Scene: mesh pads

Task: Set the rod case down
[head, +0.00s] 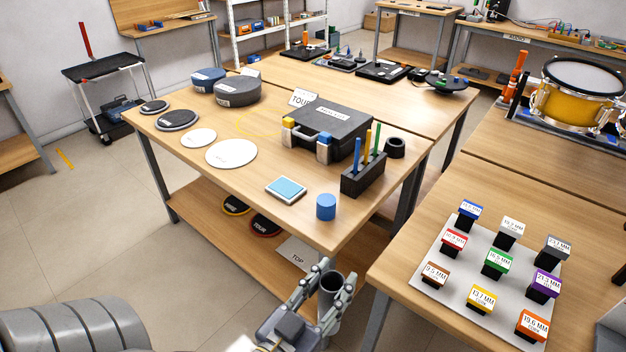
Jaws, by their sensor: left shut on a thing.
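The rod case appears to be the dark grey cylinder (329,305) at the bottom centre. It stands roughly upright between the fingers of my left gripper (326,287), which is shut on it. Its lower end is cut off or hidden by the fingers. Gripper and case show in front of the near corner of the middle table (285,219), beside the right table's left edge. I cannot tell their exact height. My right gripper is not in view.
A blue cylinder (326,207), a blue-topped pad (286,189), a black rod holder (363,175) and a black case (330,130) occupy the near table. White discs (231,154) lie left. A grey board (450,283) with several labelled coloured blocks lies right. The table's front-left edge strip is clear.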

